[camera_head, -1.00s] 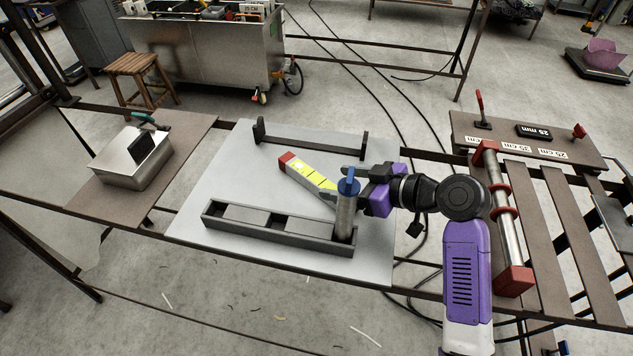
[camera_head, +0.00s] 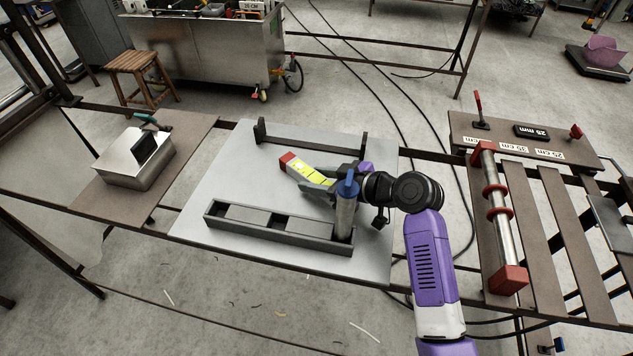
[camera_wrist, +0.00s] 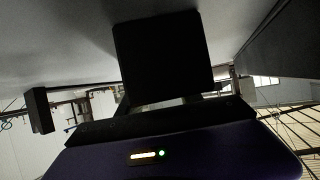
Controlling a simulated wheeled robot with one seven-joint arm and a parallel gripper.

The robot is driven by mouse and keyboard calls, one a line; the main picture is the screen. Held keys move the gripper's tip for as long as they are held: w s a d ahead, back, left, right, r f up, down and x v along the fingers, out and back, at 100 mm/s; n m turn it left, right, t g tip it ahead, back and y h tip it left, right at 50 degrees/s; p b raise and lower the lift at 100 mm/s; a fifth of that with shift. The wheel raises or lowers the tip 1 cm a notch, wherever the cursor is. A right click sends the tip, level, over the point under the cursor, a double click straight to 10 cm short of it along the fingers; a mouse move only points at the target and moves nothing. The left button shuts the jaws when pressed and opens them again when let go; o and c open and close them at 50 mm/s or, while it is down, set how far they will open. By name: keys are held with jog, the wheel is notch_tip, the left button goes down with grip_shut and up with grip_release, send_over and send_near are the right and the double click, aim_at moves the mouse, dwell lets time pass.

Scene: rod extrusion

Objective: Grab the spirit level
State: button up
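The spirit level (camera_head: 308,173) is a yellow bar with a red end, lying slantwise on the light grey board (camera_head: 205,190). Its red end points up and left. My gripper (camera_head: 325,180) reaches in low from the right, with its grey fingers at the level's lower right part. The fingers look spread, one on the near side and one on the far side; whether they touch the level I cannot tell. The wrist view is dark, with a black block (camera_wrist: 163,55) close in front that I cannot identify for sure.
A metal cylinder with a blue top (camera_head: 345,210) stands close in front of my gripper, at the right end of a long dark tray (camera_head: 280,240). A dark rack (camera_head: 310,145) stands behind the level. A metal box (camera_head: 135,165) sits at left; a red-ended rod fixture (camera_head: 500,220) is at right.

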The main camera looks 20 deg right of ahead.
grip_shut()
jog(key=shift+r, duration=0.1)
